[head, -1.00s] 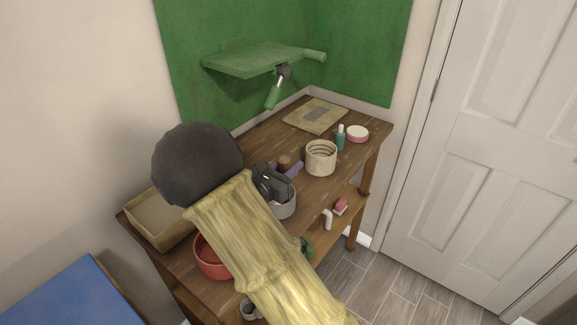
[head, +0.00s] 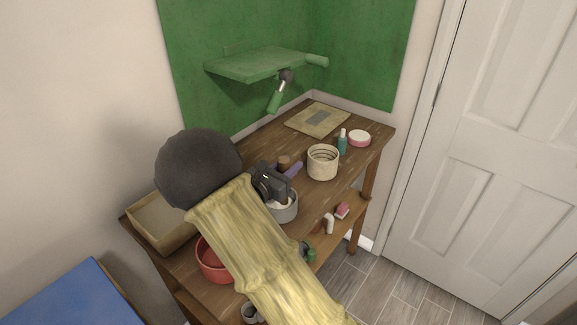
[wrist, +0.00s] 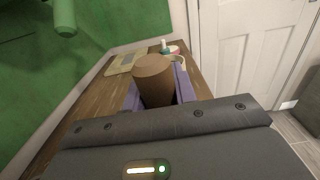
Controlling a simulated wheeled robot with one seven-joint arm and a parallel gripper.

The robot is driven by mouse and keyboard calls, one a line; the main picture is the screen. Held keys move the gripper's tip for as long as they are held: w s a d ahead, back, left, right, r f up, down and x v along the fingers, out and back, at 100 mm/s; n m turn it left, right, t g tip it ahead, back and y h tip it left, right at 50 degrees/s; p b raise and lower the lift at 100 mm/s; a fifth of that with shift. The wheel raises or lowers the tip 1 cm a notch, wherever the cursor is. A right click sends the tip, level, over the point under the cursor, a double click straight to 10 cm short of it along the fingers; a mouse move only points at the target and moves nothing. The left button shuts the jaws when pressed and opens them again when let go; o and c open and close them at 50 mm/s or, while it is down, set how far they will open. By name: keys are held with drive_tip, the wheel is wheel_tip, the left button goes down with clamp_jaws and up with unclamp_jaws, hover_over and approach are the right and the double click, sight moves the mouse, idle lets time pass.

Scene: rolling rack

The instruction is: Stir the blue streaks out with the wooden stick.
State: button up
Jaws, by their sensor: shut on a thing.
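My gripper (head: 289,168) is shut on the brown wooden stick (head: 284,162), its purple fingers on either side of it. In the wrist view the stick (wrist: 153,78) stands up between the fingers as a thick round end. Just below my gripper is a grey pot (head: 290,214) with pale contents, partly hidden by the gripper and my arm. The stick's lower end is hidden, so I cannot tell whether it is in the contents. No blue streaks can be made out.
The wooden rack (head: 355,169) carries a ribbed cream pot (head: 322,163), a teal bottle (head: 342,145), a pink-and-white round tin (head: 359,138), a red bowl (head: 210,263) and a tan tray (head: 150,240). A green shelf (head: 255,66) hangs behind. The rack's right front corner is fairly clear.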

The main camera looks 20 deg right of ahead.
drive_tip(key=shift+a, duration=0.1)
drive_tip(key=shift+w+a+p, duration=0.3)
drive_tip(key=shift+w+a, duration=0.05)
drive_tip(key=shift+a, duration=0.4)
drive_tip(key=shift+s+a, duration=0.1)
drive_tip(key=shift+v, duration=0.75)
drive_tip(key=shift+s+f, duration=0.1)
drive_tip(key=shift+s, duration=0.05)
drive_tip(key=shift+s+p, duration=0.3)
drive_tip(key=shift+s, duration=0.45)
drive_tip(key=shift+d, duration=0.2)
